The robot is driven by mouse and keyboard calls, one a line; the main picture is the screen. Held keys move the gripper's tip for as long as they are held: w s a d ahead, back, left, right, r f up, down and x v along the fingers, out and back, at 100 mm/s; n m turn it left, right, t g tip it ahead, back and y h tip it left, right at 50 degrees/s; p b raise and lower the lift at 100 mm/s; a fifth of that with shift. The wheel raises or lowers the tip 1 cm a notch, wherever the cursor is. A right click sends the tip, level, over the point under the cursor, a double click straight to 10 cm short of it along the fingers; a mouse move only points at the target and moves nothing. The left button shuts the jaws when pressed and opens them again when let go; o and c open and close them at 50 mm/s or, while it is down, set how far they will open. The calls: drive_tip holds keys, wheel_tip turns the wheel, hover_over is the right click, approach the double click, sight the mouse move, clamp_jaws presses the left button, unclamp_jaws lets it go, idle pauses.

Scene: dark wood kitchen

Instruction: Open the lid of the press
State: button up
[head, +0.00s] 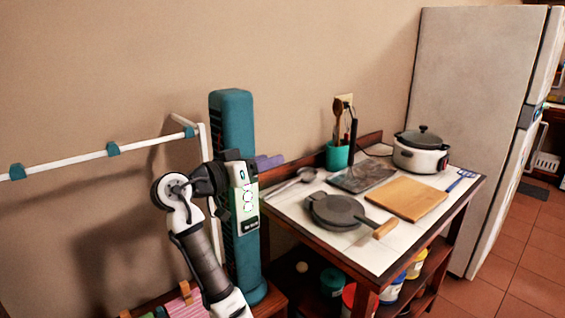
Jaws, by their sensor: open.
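The press (337,211) is a dark grey, round, flat piece on the white-topped table (371,256). It lies at the front left of the tabletop. A grey lug sticks out at its far left side, and a wooden handle (385,229) points to the front right. Its lid appears down. My gripper (240,157) is dark and is in the head view at the end of my bent arm. It is open, left of the press and apart from it. Its fingertips are small and hard to make out.
A wooden board (406,199), a dark slab (362,177), a white cooker (420,156) and a teal utensil cup (338,154) share the tabletop. A teal tower (233,110) stands behind my arm. A white rail (82,157) is on the left. A fridge (470,100) stands at right.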

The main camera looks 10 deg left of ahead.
drive_tip(key=b+v, duration=0.1)
drive_tip(key=v, duration=0.5)
drive_tip(key=shift+s+a, duration=0.2)
drive_tip(key=shift+s, duration=0.05)
